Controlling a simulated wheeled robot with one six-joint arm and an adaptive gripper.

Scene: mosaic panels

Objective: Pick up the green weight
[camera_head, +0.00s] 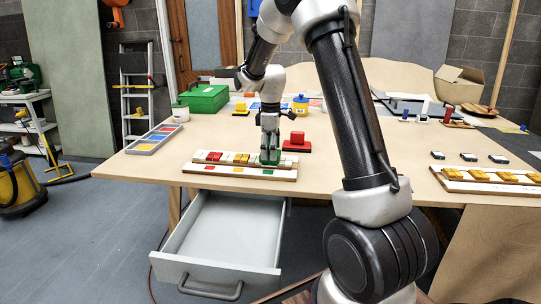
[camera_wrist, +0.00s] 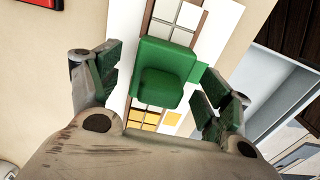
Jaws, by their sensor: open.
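The green weight (camera_wrist: 163,75) is a green block with a smaller raised knob. In the wrist view it lies on a white and wooden panel, between the two open fingers of my gripper (camera_wrist: 160,88). There is a gap between the weight and each finger. In the head view my gripper (camera_head: 270,148) points down over the right part of the panel (camera_head: 240,172), and the green weight (camera_head: 270,157) shows partly behind the fingers. The fingers are open and hold nothing.
Red and yellow pieces sit left on the same panel. A red weight (camera_head: 297,142) stands on a base just behind. A grey tray (camera_head: 154,139) and a green box (camera_head: 204,98) are further left. An open drawer (camera_head: 222,235) juts out below. Another panel (camera_head: 490,180) lies right.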

